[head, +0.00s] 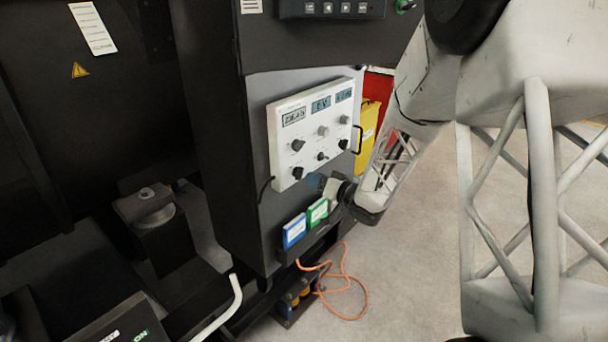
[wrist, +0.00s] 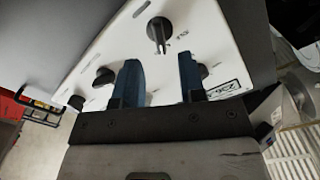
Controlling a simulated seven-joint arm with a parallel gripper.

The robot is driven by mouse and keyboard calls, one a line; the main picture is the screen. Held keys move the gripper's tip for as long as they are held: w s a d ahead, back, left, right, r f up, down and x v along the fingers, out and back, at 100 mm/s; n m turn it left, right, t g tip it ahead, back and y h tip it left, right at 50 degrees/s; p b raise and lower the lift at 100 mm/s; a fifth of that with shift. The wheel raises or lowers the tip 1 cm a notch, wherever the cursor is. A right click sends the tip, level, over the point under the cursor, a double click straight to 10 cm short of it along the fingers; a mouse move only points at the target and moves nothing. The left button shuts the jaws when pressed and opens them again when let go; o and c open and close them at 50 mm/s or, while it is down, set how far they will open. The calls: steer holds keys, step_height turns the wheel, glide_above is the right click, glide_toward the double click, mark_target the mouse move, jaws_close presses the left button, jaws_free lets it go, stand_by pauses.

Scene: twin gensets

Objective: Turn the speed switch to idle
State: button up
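The white control panel (head: 312,127) has three displays and two rows of dark and grey knobs. Its labels are too small to read, so I cannot tell which knob is the speed switch. A dark knob (wrist: 159,33) on the panel stands just beyond the fingertips, roughly centred on the gap. Another knob (wrist: 105,76) is left of the left finger.
Blue (head: 294,231) and green (head: 317,212) boxes sit in a holder below the panel. A black handle (head: 358,139) sticks out at the panel's right edge, near a yellow folder (head: 368,130). An orange cable (head: 350,312) lies on the floor.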

mark_target(299, 173)
steer(key=shift+x, duration=2.45)
jaws_close()
